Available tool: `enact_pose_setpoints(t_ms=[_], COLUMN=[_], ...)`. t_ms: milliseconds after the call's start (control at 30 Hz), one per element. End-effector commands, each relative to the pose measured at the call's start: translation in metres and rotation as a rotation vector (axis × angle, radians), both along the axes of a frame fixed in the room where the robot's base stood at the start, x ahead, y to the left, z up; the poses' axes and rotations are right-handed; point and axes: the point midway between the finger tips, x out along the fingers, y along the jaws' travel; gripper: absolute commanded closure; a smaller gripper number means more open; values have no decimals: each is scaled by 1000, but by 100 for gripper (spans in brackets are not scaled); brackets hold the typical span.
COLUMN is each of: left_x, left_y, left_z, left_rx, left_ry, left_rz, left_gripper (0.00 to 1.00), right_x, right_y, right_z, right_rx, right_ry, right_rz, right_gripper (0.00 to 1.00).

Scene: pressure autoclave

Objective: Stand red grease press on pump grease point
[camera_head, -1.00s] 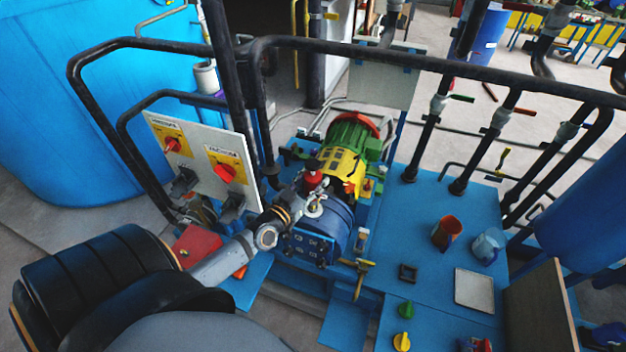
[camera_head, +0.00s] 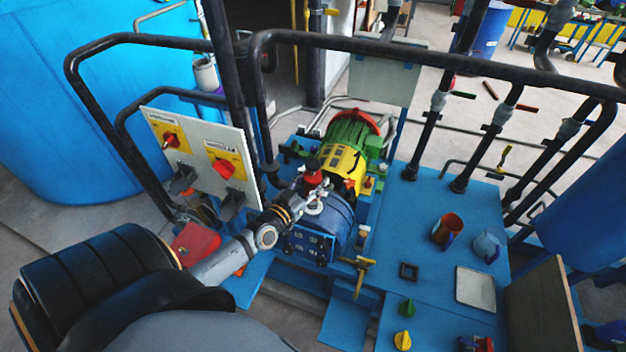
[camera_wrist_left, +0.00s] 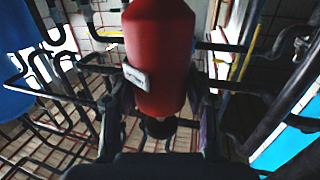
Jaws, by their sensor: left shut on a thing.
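The red grease press (camera_head: 313,174) is in my left gripper (camera_head: 311,194), above the blue pump (camera_head: 326,222) in the head view. The left wrist view shows the red grease press (camera_wrist_left: 158,60) large and close, with a small pale label, between the two fingers of my left gripper (camera_wrist_left: 158,112). The gripper is shut on it. The press looks roughly upright. The pump's grease point is hidden or too small to make out, and I cannot tell whether the press touches the pump. My right gripper is not in view.
A control panel with red switches (camera_head: 203,155) stands left of the pump. Black pipe rails (camera_head: 430,68) run behind and above. The green and yellow motor (camera_head: 345,160) sits behind the pump.

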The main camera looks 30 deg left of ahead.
Motion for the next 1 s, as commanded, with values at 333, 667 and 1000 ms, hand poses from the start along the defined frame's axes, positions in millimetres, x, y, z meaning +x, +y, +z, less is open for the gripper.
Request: enact_pose_setpoints(t_ms=[333, 667, 1000], left_x=[0, 0, -4], left_y=[0, 0, 0], left_z=[-8, -10, -12], left_rx=[-1, -1, 0], left_ry=[-3, -2, 3], left_rz=[0, 0, -1], left_gripper=[100, 25, 25], right_x=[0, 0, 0], right_y=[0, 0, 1], right_z=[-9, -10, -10], right_rx=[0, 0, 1], right_ry=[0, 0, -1], right_rz=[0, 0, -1], right_gripper=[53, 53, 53])
